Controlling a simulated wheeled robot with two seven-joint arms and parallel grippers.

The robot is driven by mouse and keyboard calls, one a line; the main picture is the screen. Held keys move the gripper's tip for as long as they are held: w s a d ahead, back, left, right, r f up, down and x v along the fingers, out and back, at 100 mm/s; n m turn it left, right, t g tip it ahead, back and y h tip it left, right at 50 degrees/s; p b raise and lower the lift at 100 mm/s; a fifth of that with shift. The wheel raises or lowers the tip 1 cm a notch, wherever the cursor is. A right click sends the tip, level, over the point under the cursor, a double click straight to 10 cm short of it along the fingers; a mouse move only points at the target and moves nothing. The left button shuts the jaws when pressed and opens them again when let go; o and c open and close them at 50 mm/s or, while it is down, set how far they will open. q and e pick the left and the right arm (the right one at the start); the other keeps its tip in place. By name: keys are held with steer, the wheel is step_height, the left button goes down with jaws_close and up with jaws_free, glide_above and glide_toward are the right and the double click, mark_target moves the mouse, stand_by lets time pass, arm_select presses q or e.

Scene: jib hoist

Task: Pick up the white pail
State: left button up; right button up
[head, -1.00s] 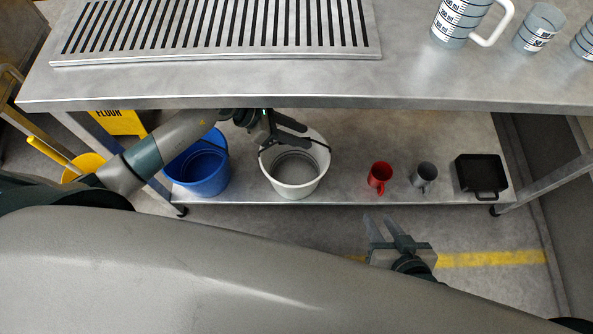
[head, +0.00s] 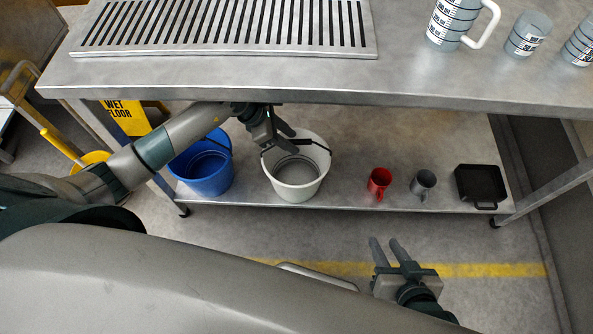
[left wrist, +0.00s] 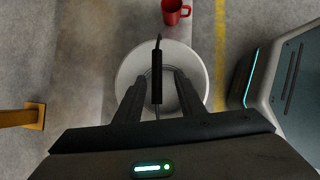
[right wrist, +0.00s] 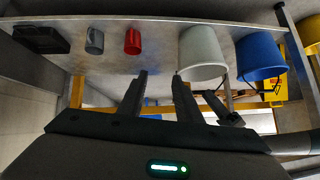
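The white pail (head: 297,190) stands upright on the lower shelf. Its dark handle (left wrist: 157,72) shows above the pail's mouth in the left wrist view. My right gripper (head: 388,252) is open and empty in front of the shelf. The pail also shows in the right wrist view (right wrist: 201,55), beyond the right fingers.
A blue bucket (head: 203,173) stands just left of the pail. A red mug (head: 378,183), a grey mug (head: 423,184) and a black pan (head: 481,185) stand to its right. The tabletop (head: 300,82) overhangs the shelf. A yellow wet-floor sign (head: 127,117) is at left.

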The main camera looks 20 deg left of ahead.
mark_target(294, 142)
arm_select(q)
steer(key=shift+x, duration=1.15)
arm_select(e)
steer(key=shift+w+a+r+t, duration=0.2)
steer(key=shift+w+r+t, duration=0.1)
steer(key=shift+w+r, duration=0.1)
arm_select(q)
steer(key=shift+f, duration=0.1)
